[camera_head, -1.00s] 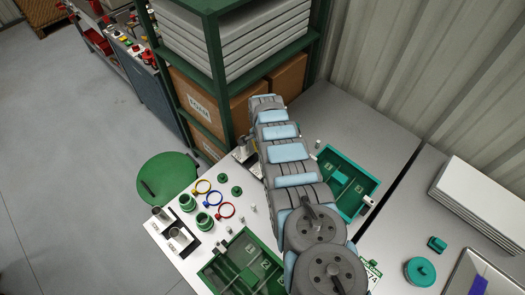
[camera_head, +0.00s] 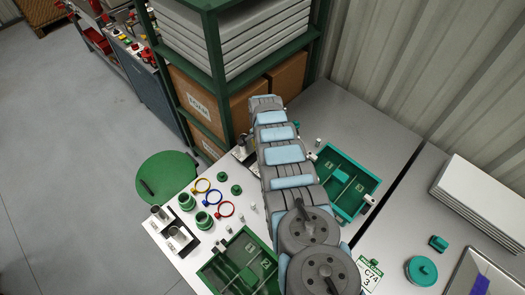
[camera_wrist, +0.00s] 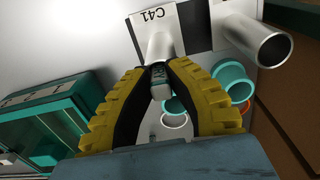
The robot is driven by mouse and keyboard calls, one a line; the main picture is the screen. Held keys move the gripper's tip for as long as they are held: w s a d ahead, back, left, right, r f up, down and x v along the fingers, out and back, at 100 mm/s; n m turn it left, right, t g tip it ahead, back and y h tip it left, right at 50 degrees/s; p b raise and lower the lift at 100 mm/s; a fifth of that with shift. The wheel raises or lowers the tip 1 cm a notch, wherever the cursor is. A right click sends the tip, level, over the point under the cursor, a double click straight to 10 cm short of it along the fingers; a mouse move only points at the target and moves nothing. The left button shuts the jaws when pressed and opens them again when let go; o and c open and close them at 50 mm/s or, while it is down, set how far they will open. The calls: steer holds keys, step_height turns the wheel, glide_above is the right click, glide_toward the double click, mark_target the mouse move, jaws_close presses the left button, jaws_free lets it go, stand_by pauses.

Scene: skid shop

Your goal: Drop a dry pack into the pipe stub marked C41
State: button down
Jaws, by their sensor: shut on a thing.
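In the wrist view my gripper (camera_wrist: 158,75) has its two yellow, ridged fingers closed on a small grey pack (camera_wrist: 159,88), with a dark marking on it. Behind the pack stands a light pipe stub (camera_wrist: 158,45), with the label C41 (camera_wrist: 157,17) lying beside its base. The pack overlaps the stub's near part in the picture; whether it is above, in or touching the mouth I cannot tell. A second metal pipe stub (camera_wrist: 262,43) with an open mouth stands to the right. In the head view my arm hides the gripper and the pack.
The wrist view shows a teal compartment tray (camera_wrist: 40,120) at left and teal rings or cups (camera_wrist: 232,78) at right. In the head view, a green tray (camera_head: 213,274), another teal tray (camera_head: 352,165) and a shelf rack (camera_head: 217,75) flank my arm.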

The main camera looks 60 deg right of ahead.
steer(key=shift+f, duration=0.1)
stand_by(0.3)
steer(key=c, duration=0.6)
jaws_free()
steer(key=shift+o, duration=0.2)
steer(key=shift+r+p, duration=3.85)
steer(key=shift+r, duration=0.25)
